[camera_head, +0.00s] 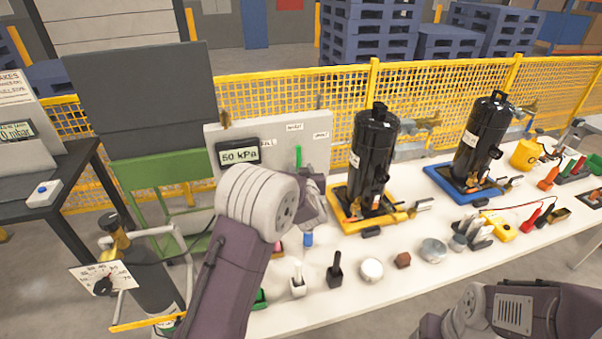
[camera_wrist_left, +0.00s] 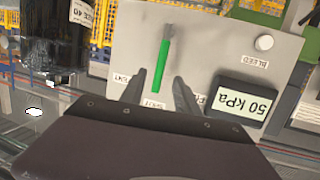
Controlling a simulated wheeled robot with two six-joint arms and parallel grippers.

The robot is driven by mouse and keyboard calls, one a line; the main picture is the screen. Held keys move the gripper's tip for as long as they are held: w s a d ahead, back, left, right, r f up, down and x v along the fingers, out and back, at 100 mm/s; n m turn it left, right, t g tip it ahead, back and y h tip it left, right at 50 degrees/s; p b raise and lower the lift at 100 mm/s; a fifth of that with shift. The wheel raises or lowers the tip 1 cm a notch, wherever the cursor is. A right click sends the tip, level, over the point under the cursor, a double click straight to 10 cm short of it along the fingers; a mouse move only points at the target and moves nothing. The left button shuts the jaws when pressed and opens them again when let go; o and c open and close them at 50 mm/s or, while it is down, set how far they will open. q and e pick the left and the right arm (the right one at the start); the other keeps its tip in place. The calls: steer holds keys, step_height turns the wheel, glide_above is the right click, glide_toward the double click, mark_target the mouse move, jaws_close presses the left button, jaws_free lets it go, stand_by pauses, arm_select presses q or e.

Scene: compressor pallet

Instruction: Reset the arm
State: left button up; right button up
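My left arm reaches up from the bottom in the head view, and its wrist partly hides my left gripper (camera_head: 314,203). In the left wrist view the two dark fingers of my left gripper (camera_wrist_left: 158,84) are apart. The green lever (camera_wrist_left: 161,65) on the grey panel (camera_wrist_left: 215,45) shows upright beyond and between them; contact cannot be told. The lever (camera_head: 298,156) also shows in the head view. The panel's display (camera_head: 238,152) reads 50 kPa. Part of my right arm shows at the lower right of the head view; its gripper is not visible.
Two black compressors stand on a yellow tray (camera_head: 341,213) and a blue tray (camera_head: 440,180) on the white table (camera_head: 400,290). Small parts and tools lie along the table. A gas cylinder with a gauge (camera_head: 103,278) is at the left. A yellow fence (camera_head: 270,92) runs behind.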

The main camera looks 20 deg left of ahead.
arm_select(q)
steer(key=shift+s, duration=0.1)
stand_by(0.3)
step_height(320, 180, up, 7)
steer(key=s+a, duration=0.2)
steer(key=s+d+f+m+g+h, duration=0.1)
steer(key=s+f+g, duration=0.3)
steer(key=s, duration=0.7)
steer(key=s+d+f+m+g+h, duration=0.2)
steer(key=s+d+f+g+h, duration=0.1)
steer(key=s+f, duration=0.6)
steer(key=s+d+f+m+g+h, duration=0.1)
steer(key=s+f+g, duration=0.5)
steer(key=s, duration=0.7)
steer(key=shift+d+f+h, duration=0.2)
steer(key=shift+d+h, duration=0.4)
steer(key=shift+d, duration=0.4)
